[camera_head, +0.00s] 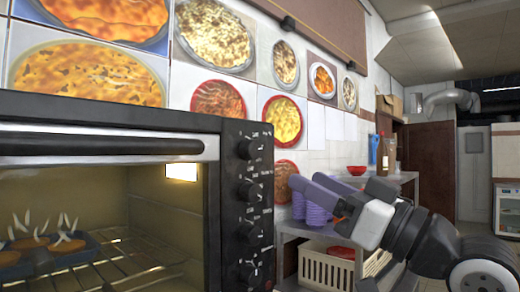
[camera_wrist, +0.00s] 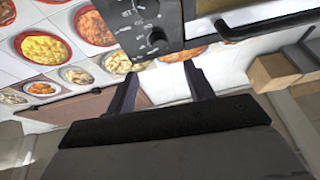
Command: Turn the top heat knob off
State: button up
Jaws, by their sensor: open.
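The top heat knob (camera_head: 250,148) is a black dial with a light mark, highest in the column on the oven's (camera_head: 70,143) dark control panel. In the wrist view, which is upside down, the knob nearest the panel's edge (camera_wrist: 155,37) seems to be the top one. My gripper (camera_head: 306,181) has purple-looking fingers and is right of the panel, apart from it and lower than the top knob in the picture. In the wrist view my gripper (camera_wrist: 157,72) is open and empty, its dark fingers spread below the panel. The knob's exact setting is too small to read.
Several other knobs, such as the second (camera_head: 250,191), sit below the top one. The oven door handle (camera_head: 100,146) runs left of the panel. A shelf with purple stacked bowls (camera_head: 318,215) and a cream basket (camera_head: 326,272) stands behind my gripper. Food pictures cover the wall.

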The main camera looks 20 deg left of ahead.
aim_at(256, 153)
jog(key=p+x, duration=0.3)
jog(key=x, duration=0.8)
jog(key=c, duration=1)
